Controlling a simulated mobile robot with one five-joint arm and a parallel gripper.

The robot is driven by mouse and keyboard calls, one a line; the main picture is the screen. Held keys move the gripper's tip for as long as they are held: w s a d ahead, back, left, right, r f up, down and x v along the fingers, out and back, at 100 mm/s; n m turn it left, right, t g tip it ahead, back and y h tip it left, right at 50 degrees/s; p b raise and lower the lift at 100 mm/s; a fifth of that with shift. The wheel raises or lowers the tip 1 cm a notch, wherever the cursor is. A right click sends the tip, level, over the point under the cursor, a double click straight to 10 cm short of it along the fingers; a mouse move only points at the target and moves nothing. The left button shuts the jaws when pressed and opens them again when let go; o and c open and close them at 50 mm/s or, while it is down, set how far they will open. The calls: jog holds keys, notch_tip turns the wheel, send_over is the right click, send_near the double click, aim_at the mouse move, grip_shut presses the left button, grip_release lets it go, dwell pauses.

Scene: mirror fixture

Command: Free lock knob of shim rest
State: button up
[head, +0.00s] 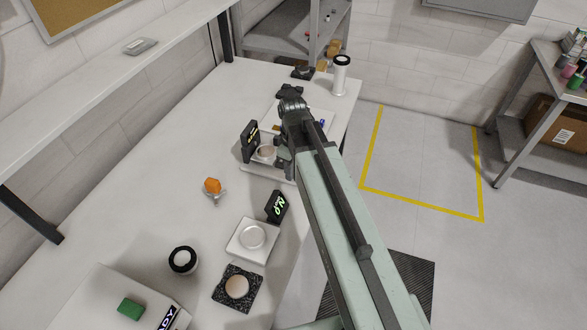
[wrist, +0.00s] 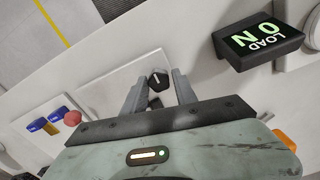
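A black round knob (wrist: 158,80) with a white mark line shows in the wrist view, on a pale plate (wrist: 108,92). My gripper (wrist: 157,82) is open, with one finger on each side of the knob and visible gaps beside it. I cannot tell how far the fingertips are above the plate. In the head view my gripper (head: 284,150) is over the far right part of the bench, and my arm hides the knob there.
A black display (wrist: 258,42) reading NO LOAD stands right of my gripper in the wrist view. Blue blocks (wrist: 38,124) and a red piece (wrist: 73,115) lie left. A white cylinder (head: 341,76) stands beyond.

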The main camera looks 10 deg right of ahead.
jog(key=shift+r, duration=0.1)
notch_tip(320, 180, up, 8)
jog(key=p, duration=0.8)
jog(key=shift+f, duration=0.25)
jog(key=f+b, duration=0.1)
jog(key=b, duration=0.1)
jog(key=s+f+b, duration=0.1)
jog(key=f, duration=0.1)
jog(key=shift+s+d+f+b, duration=0.15)
jog(key=shift+f+b, duration=0.1)
jog(key=shift+b, duration=0.15)
jog(key=shift+s+d+f+m+b, duration=0.15)
jog(key=shift+s+f+m+b, duration=0.75)
jog(key=shift+s+f+b, duration=0.25)
jog(key=s+m, duration=0.1)
jog(key=m, duration=0.1)
jog(key=s+m, duration=0.1)
jog(key=m, duration=0.1)
jog(key=shift+s+r, duration=0.15)
jog(key=m, duration=0.3)
jog(key=shift+r, duration=0.1)
jog(key=shift+d, duration=0.1)
